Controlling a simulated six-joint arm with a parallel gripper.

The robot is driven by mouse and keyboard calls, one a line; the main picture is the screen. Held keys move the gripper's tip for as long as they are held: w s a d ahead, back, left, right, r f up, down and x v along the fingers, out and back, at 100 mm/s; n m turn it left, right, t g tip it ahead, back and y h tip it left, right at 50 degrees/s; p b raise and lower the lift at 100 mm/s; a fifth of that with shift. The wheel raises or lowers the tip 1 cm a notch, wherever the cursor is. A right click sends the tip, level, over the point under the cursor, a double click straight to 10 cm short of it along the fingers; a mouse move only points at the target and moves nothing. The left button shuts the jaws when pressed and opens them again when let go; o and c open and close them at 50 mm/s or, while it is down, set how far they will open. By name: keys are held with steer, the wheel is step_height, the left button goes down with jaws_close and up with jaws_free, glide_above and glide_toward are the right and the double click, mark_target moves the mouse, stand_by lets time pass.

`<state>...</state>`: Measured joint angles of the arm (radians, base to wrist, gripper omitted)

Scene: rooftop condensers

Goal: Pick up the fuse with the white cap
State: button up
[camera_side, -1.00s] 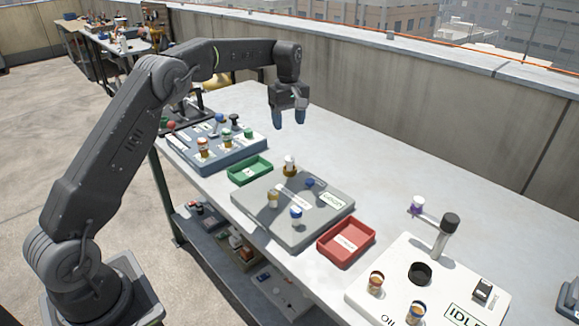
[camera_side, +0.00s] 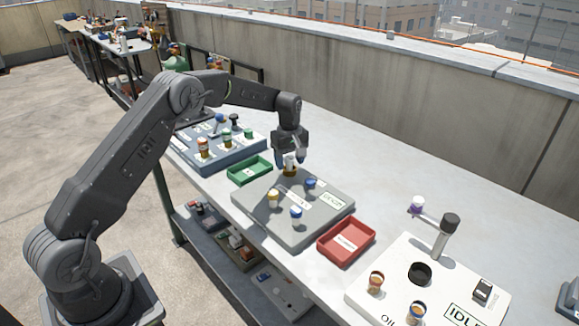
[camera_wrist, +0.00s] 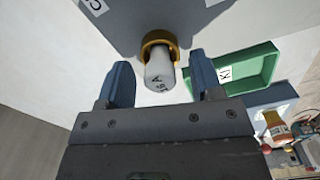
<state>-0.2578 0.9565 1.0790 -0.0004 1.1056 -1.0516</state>
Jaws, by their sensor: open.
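The white-capped fuse (camera_side: 290,163) stands upright at the back corner of the grey panel (camera_side: 248,208). In the wrist view the fuse (camera_wrist: 160,68) shows its white cap, with dark lettering, and a brass-coloured ring at its base. My gripper (camera_side: 290,155) has come down over it. In the wrist view my gripper (camera_wrist: 161,82) is open, with one blue fingertip on each side of the fuse. A gap shows between each finger and the cap.
A green tray (camera_side: 250,170) and a red tray (camera_side: 346,240) flank the panel. A blue-grey panel (camera_side: 222,158) with several fuses lies beyond the green tray.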

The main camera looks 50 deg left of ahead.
steer(key=shift+f, duration=0.2)
steer(key=c, duration=1.1)
steer(key=shift+r, duration=0.1)
